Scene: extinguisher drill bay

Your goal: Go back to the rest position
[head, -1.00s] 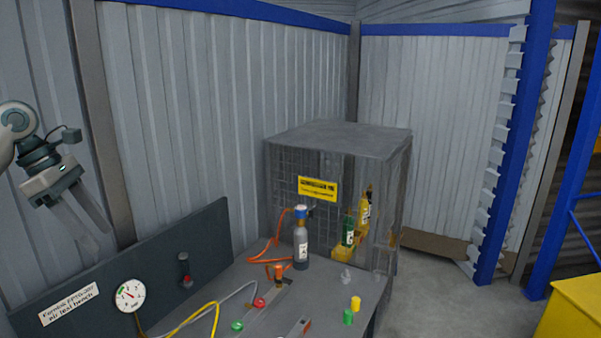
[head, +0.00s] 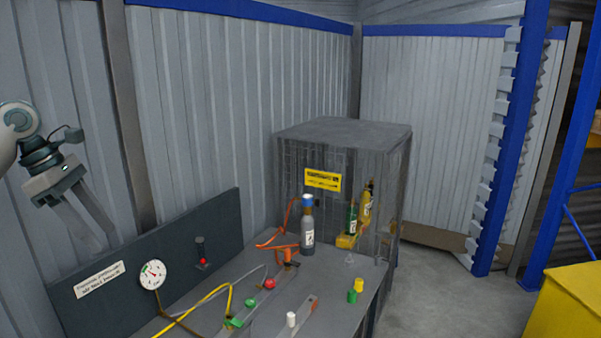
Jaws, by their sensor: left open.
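My left gripper (head: 92,228) hangs at the left of the head view, its two fingers pointing down and spread apart with nothing between them. It is raised in front of the corrugated wall, above and left of the test bench's dark back panel (head: 110,292). My right gripper is not in the head view.
The grey bench (head: 335,285) carries a pressure gauge (head: 152,274), hoses, a grey cylinder with a blue top (head: 308,230) and small coloured caps. A mesh cage (head: 343,134) with bottles stands behind. A yellow box (head: 575,305) is at the right; the floor (head: 440,290) between is clear.

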